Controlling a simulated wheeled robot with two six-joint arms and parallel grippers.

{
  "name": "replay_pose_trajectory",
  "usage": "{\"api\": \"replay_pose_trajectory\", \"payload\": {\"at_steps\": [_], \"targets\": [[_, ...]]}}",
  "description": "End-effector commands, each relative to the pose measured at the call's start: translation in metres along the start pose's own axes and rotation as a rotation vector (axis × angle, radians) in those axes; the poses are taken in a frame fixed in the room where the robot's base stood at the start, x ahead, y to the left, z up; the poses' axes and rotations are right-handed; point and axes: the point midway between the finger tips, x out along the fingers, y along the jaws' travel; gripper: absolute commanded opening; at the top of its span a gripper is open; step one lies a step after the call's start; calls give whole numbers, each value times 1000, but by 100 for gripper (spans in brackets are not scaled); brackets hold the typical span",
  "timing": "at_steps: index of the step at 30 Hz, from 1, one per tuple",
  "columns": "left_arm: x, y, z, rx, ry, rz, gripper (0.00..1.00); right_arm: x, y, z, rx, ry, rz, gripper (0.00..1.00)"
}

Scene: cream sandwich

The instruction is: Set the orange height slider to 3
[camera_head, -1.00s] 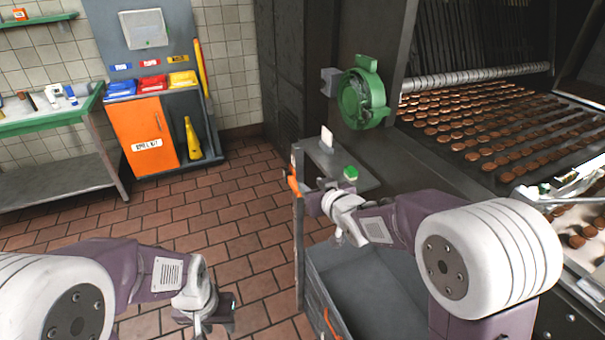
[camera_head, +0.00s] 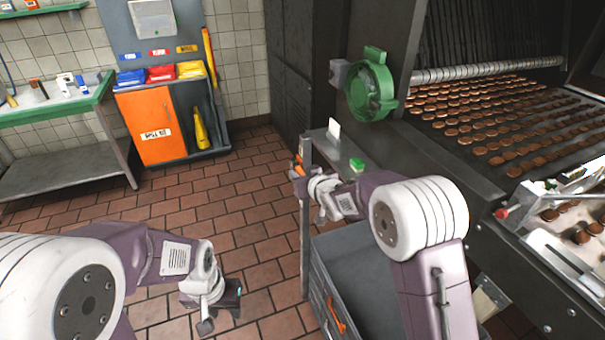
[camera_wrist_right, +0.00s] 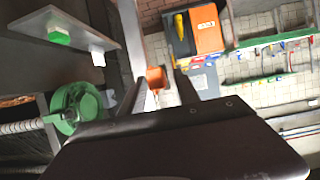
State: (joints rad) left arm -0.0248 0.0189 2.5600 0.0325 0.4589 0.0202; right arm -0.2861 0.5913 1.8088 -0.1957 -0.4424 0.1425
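The orange height slider (camera_head: 299,164) sits near the top of a grey upright post (camera_head: 305,235) beside the grey bin. In the right wrist view, the orange slider (camera_wrist_right: 156,76) appears between the tips of my right gripper (camera_wrist_right: 161,78). The fingers are apart, with a gap visible beside the slider. In the head view, my right gripper (camera_head: 302,184) is at the post just below the slider's visible part. I cannot read any scale numbers. My left gripper (camera_head: 236,292) hangs low over the tiled floor, away from the post; its fingers are too small to judge.
A grey shelf with a green button (camera_head: 357,164) and a white card (camera_head: 334,129) stands behind the post. A green round housing (camera_head: 370,92) is above it. The grey bin (camera_head: 355,255) has an orange handle (camera_head: 336,314).

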Motion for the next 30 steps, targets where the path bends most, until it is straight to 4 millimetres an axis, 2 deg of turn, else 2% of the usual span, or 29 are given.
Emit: {"api": "replay_pose_trajectory", "payload": {"at_steps": [3, 7, 8, 30], "targets": [[0, 0, 0, 0, 0, 0, 36, 0, 0, 0, 0, 0, 0, 38], [0, 0, 0, 0, 0, 0, 36, 0, 0, 0, 0, 0, 0, 2], [0, 0, 0, 0, 0, 0, 36, 0, 0, 0, 0, 0, 0, 0], [0, 0, 0, 0, 0, 0, 36, -1, 0, 0, 0, 0, 0, 0]]}}
